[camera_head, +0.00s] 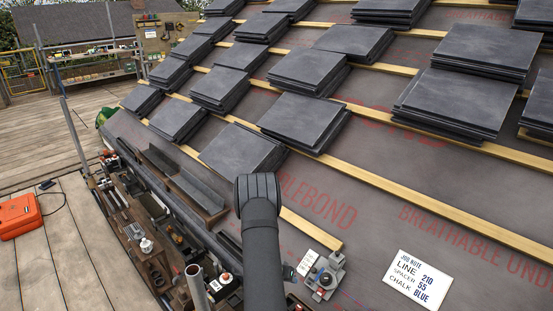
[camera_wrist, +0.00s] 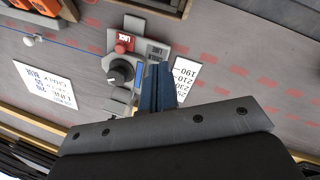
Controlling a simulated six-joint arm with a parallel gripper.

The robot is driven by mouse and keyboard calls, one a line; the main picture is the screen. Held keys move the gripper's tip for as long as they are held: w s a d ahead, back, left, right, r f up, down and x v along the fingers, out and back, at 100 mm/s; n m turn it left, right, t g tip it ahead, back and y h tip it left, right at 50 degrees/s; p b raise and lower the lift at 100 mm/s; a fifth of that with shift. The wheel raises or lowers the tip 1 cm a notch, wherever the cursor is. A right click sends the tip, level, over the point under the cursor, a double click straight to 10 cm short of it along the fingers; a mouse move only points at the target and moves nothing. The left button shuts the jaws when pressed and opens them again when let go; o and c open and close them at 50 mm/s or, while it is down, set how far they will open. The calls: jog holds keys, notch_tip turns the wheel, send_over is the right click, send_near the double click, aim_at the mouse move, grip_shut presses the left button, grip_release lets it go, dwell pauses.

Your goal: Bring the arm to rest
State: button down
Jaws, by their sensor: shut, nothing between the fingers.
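My arm (camera_head: 262,240) reaches up from the bottom middle of the head view and hides my gripper there. In the wrist view my gripper (camera_wrist: 158,88) shows as dark blue-grey fingers, shut and empty. They appear beside a small grey control box with a black knob (camera_wrist: 120,72) and a red button (camera_wrist: 123,43). I cannot tell the height of the fingers above the roof. The control box (camera_head: 322,281) also shows in the head view, just right of my arm.
Stacks of dark slates (camera_head: 305,121) lie along wooden battens (camera_head: 385,183). A white job note (camera_head: 418,280) lies at the lower right on bare membrane. A gutter-side tray of tools (camera_head: 150,235) runs along the left of my arm. An orange case (camera_head: 18,216) lies on the decking.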

jog(key=v, duration=0.5)
jog(key=s+d+f+n+y, duration=0.1)
jog(key=s+d+n, duration=0.1)
jog(key=d, duration=0.8)
jog(key=s+d+f+n+g+y, duration=0.1)
jog(key=s+d+f+n, duration=0.1)
jog(key=d, duration=0.7)
jog(key=s+d+f+n+g+y, duration=0.1)
jog(key=s+d+f+n, duration=0.1)
jog(key=s+d, duration=0.4)
jog(key=shift+d+f+n, duration=0.15)
jog(key=shift+d+n, duration=0.55)
jog(key=shift+d, duration=1.65)
jog(key=shift+w+a, duration=0.8)
